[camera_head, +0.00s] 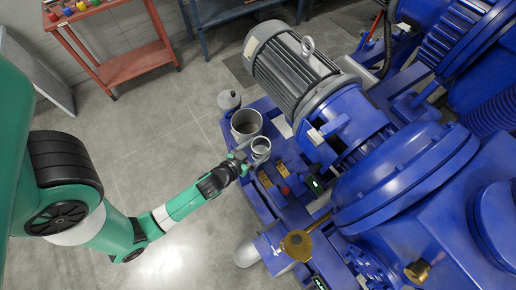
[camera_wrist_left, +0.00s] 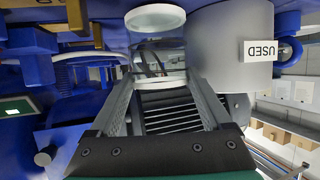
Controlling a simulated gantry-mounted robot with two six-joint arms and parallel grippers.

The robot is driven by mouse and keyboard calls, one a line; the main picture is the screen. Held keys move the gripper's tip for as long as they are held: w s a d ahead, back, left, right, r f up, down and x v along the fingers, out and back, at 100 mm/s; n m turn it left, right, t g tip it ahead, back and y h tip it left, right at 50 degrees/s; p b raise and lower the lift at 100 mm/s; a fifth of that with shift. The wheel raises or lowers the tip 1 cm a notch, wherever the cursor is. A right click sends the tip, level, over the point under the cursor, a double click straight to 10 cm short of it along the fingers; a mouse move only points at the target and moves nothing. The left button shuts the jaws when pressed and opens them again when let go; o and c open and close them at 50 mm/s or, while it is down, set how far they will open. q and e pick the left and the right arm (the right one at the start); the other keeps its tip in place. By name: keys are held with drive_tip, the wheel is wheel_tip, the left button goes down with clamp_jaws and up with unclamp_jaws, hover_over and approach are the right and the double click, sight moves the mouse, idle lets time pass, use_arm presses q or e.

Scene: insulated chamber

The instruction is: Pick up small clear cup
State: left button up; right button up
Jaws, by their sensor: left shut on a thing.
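The small clear cup (camera_head: 261,147) has a white rim and stands out at the front of my left gripper (camera_head: 246,159), beside a larger grey container. In the left wrist view the cup (camera_wrist_left: 158,58) shows clear walls between two white rings and sits between the fingertips of my left gripper (camera_wrist_left: 161,84). The gripper is shut on the cup. Whether the cup's base touches anything below is hard to tell. My right gripper is not in view.
The grey container (camera_head: 246,122), labelled USED (camera_wrist_left: 262,51) in the wrist view, stands close beside the cup. A lidded grey pot (camera_head: 229,100) is behind it. Blue machinery (camera_head: 390,170) fills the right. A red cart (camera_head: 132,66) stands far left; the floor between is clear.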

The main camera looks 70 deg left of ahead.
use_arm(q)
wheel_tip(320, 180, up, 28)
drive_tip(key=p, duration=1.3)
drive_tip(key=shift+f, duration=0.2)
drive_tip(key=shift+f, duration=0.1)
